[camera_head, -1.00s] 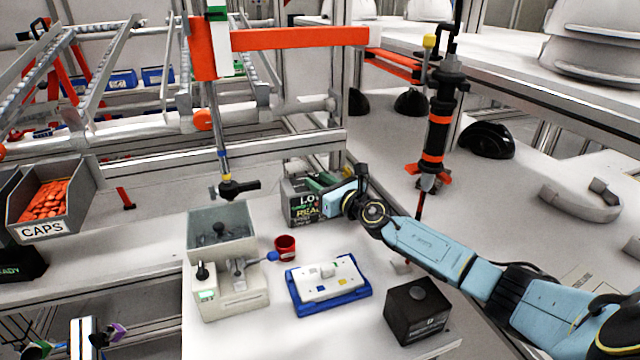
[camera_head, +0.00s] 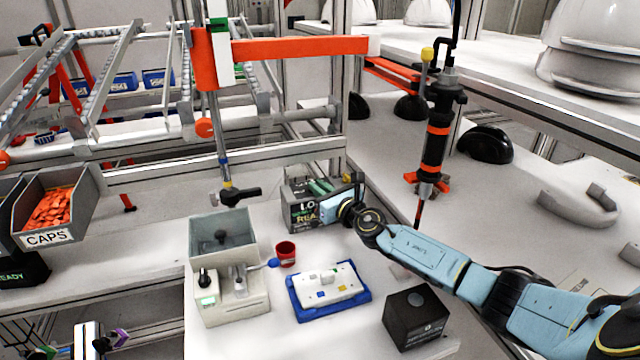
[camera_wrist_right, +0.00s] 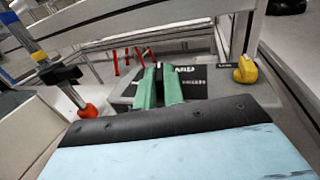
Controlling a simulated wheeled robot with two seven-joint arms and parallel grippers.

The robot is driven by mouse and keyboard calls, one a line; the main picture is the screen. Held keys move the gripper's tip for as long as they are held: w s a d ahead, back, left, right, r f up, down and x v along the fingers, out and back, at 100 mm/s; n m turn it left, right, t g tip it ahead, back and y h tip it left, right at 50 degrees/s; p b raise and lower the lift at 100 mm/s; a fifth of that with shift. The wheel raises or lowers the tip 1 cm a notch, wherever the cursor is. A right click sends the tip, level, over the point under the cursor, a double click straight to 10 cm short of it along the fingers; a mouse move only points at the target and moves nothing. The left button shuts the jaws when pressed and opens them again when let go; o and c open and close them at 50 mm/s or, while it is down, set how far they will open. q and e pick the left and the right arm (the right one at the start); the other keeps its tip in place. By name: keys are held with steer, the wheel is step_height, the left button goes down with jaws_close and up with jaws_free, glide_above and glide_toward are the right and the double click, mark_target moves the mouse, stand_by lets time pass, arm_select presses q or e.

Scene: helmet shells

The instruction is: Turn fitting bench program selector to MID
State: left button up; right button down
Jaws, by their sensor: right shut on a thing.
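The fitting bench program selector is on a grey box (camera_head: 299,213) with LO and READY lettering, at the back of the white bench top in the head view. The same box shows in the right wrist view (camera_wrist_right: 207,85), with part of its printed label. My right gripper (camera_head: 320,187) reaches it from the right, and its green fingers (camera_wrist_right: 161,88) are shut on the selector knob at the box. The knob is mostly hidden between the fingers, so its pointer cannot be read. My left gripper is not in view.
A beige machine with an open bin (camera_head: 222,235), a red cup (camera_head: 286,254), a blue tray (camera_head: 334,304) with a white plate, and a black box (camera_head: 416,318) stand in front. A hanging orange-black tool (camera_head: 436,140) is close behind my right arm. A yellow knob (camera_wrist_right: 246,70) sits beside the fingers.

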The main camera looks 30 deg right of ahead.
steer(key=h+p, duration=0.1)
steer(key=m+h+p, duration=0.1)
steer(key=p, duration=0.1)
steer(key=m+h+p, duration=0.1)
steer(key=p, duration=0.1)
steer(key=shift+a+r+h, duration=0.25)
steer(key=shift+a+h, duration=0.05)
steer(key=shift+a, duration=0.05)
steer(key=shift+a+f+m+g+h+p, duration=0.15)
steer(key=shift+m+g+h+p, duration=0.15)
steer(key=shift+m+h+p, duration=0.55)
steer(key=shift+w+a+m+g+h, duration=0.1)
steer(key=shift+m+g+h, duration=0.3)
steer(key=shift+m+h, duration=0.6)
steer(key=shift+a+f+m+g+h, duration=0.15)
steer(key=shift+m+g+h, duration=0.55)
steer(key=shift+h, duration=0.95)
steer(key=shift+w, duration=0.1)
steer(key=c, duration=1.5)
jaws_free()
